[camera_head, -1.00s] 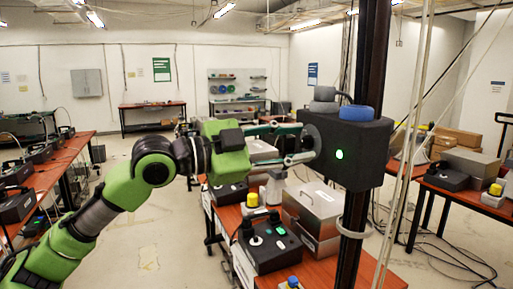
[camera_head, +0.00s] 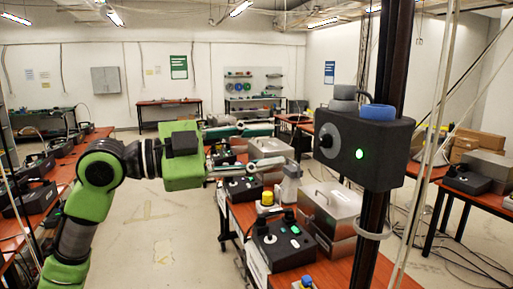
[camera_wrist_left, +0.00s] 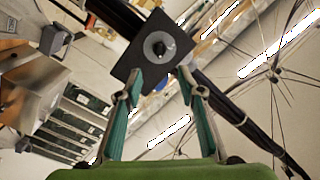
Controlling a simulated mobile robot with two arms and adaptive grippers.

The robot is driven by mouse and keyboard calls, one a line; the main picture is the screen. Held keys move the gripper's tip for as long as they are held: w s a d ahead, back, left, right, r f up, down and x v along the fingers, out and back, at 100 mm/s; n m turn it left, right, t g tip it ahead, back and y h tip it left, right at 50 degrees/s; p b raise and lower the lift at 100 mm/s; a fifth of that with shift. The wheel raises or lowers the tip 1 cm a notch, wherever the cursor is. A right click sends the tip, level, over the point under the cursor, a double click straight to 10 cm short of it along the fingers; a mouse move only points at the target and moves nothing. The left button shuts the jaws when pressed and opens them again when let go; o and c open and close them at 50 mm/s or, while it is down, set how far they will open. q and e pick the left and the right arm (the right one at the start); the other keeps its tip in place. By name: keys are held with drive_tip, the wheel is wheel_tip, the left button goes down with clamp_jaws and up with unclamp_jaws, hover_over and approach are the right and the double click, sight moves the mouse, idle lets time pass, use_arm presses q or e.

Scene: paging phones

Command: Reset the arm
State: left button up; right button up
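My left arm is green, and its gripper (camera_head: 277,145) points right in the head view with two teal fingers spread apart and nothing between them. A dark box (camera_head: 385,160) with a lit green button is fixed to a black post. A grey round dial (camera_head: 327,141) sits on the box side facing the gripper, and a clear gap separates it from the fingertips. In the left wrist view the open fingers (camera_wrist_left: 160,78) frame the dark plate of the box, with the dial (camera_wrist_left: 158,46) just beyond the tips. My right gripper is not in view.
Below the gripper, an orange-topped table (camera_head: 243,215) carries a black control box (camera_head: 283,245), a metal case (camera_head: 328,212) and a yellow-topped item (camera_head: 267,198). Pale cables (camera_head: 425,150) hang beside the post (camera_head: 392,60). Floor (camera_head: 150,225) is open at left centre.

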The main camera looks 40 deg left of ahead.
use_arm(q)
drive_tip(key=shift+s+a, duration=0.25)
drive_tip(key=shift+s, duration=0.15)
idle(0.3)
